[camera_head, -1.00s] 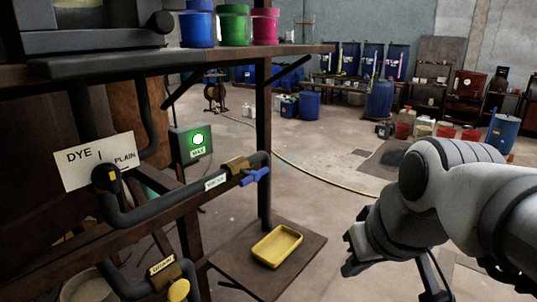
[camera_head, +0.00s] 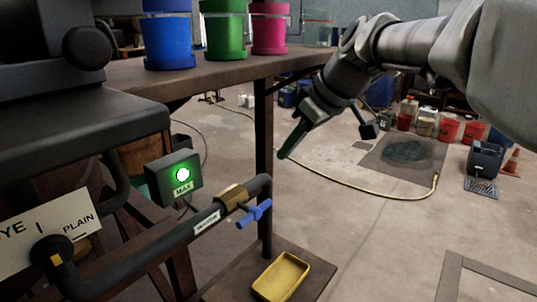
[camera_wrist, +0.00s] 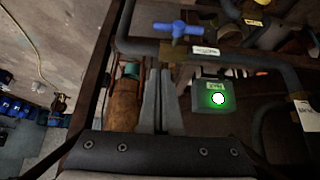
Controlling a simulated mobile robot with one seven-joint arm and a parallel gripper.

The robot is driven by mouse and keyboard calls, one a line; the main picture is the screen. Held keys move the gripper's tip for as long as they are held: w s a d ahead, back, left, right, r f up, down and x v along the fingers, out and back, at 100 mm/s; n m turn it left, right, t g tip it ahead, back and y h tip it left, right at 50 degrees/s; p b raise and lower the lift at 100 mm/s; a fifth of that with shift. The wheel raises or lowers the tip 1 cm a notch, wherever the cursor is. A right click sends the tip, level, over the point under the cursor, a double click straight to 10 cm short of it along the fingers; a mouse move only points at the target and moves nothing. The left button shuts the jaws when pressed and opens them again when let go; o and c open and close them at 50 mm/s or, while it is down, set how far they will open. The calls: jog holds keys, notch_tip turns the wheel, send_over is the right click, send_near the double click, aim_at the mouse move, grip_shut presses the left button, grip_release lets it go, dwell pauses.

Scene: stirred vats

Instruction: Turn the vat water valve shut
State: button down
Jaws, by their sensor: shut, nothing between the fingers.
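The water valve has a blue handle (camera_head: 254,213) on a brass body (camera_head: 231,197) in the dark pipe, beside a small white label too blurred to read surely. The handle's bar looks roughly in line with the pipe. In the wrist view the blue handle (camera_wrist: 178,30) is at the top, above and slightly right of the fingertips. My gripper (camera_head: 287,153) is above and right of the valve in the head view, apart from it. Its fingers (camera_wrist: 159,74) are together and empty.
A lit green indicator box marked MAX (camera_head: 175,178) hangs left of the valve. A shelf (camera_head: 215,75) with coloured tubs overhangs the pipe, and a dark post (camera_head: 264,140) stands just behind it. A yellow tray (camera_head: 281,276) lies below. Open floor is to the right.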

send_over(268, 205)
jog(key=f, duration=0.8)
jog(key=shift+w+a, duration=0.1)
jog(key=shift+a, duration=0.1)
notch_tip(268, 205, down, 2)
jog(key=shift+d+f, duration=0.1)
jog(key=shift+f, duration=0.15)
jog(key=shift+d+f, duration=0.15)
jog(key=shift+f, duration=0.65)
jog(key=shift+d+f, duration=0.1)
